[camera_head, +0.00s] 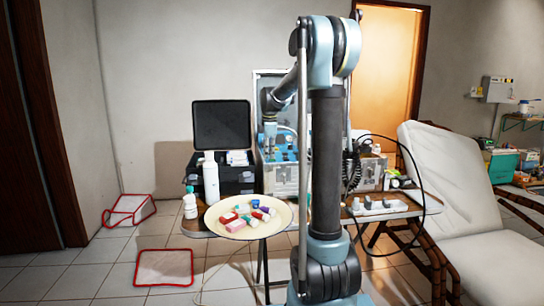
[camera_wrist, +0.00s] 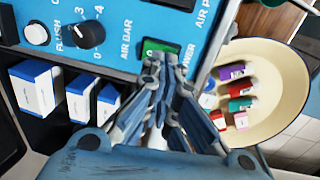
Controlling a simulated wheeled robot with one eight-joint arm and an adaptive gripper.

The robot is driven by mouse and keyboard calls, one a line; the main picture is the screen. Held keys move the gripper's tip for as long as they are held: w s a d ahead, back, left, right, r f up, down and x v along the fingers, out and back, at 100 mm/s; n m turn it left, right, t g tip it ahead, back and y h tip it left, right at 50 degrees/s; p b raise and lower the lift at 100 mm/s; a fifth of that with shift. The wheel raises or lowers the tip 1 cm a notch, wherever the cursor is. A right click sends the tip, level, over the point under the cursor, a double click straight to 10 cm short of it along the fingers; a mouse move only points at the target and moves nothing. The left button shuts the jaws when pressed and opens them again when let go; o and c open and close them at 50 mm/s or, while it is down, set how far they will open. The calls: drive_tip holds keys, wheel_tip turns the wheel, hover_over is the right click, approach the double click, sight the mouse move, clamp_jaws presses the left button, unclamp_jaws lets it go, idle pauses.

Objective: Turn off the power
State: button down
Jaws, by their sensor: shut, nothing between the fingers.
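The dental unit's blue control panel (camera_wrist: 120,25) fills the top of the wrist view. A green power switch (camera_wrist: 160,46) sits on it, beside lettering that partly reads "POWER". My gripper (camera_wrist: 165,75) is shut and empty, its fingertips just below the switch and overlapping its lower edge in the picture. I cannot tell whether they touch it. In the head view the dental unit (camera_head: 285,178) stands on the table, partly hidden by my arm, and my gripper (camera_head: 270,130) points down in front of its panel. The switch cannot be made out there.
A cream plate (camera_head: 250,232) with several small coloured bottles is at the table's front. A white bottle (camera_head: 211,180) and an open black case (camera_head: 222,125) stand left of the unit. A power strip (camera_head: 378,207) lies right. A reclining chair (camera_head: 450,180) stands further right.

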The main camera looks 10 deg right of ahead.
drive_tip(key=shift+r, duration=0.1)
wheel_tip(320, 180, up, 14)
drive_tip(key=w, duration=0.1)
drive_tip(key=shift+f, duration=0.2)
idle(0.4)
drive_tip(key=s+d+f+m, duration=0.2)
drive_tip(key=s+f+m, duration=0.3)
drive_tip(key=s, duration=0.7)
drive_tip(key=s+d+f+m, duration=0.35)
drive_tip(key=s+f, duration=0.25)
drive_tip(key=s, duration=0.7)
drive_tip(key=s+d+f+m, duration=0.1)
drive_tip(key=s+f+m, duration=0.8)
drive_tip(key=s+f, duration=1)
drive_tip(key=shift+f+m+t, duration=0.35)
drive_tip(key=shift+f+t, duration=0.05)
drive_tip(key=shift+f, duration=0.1)
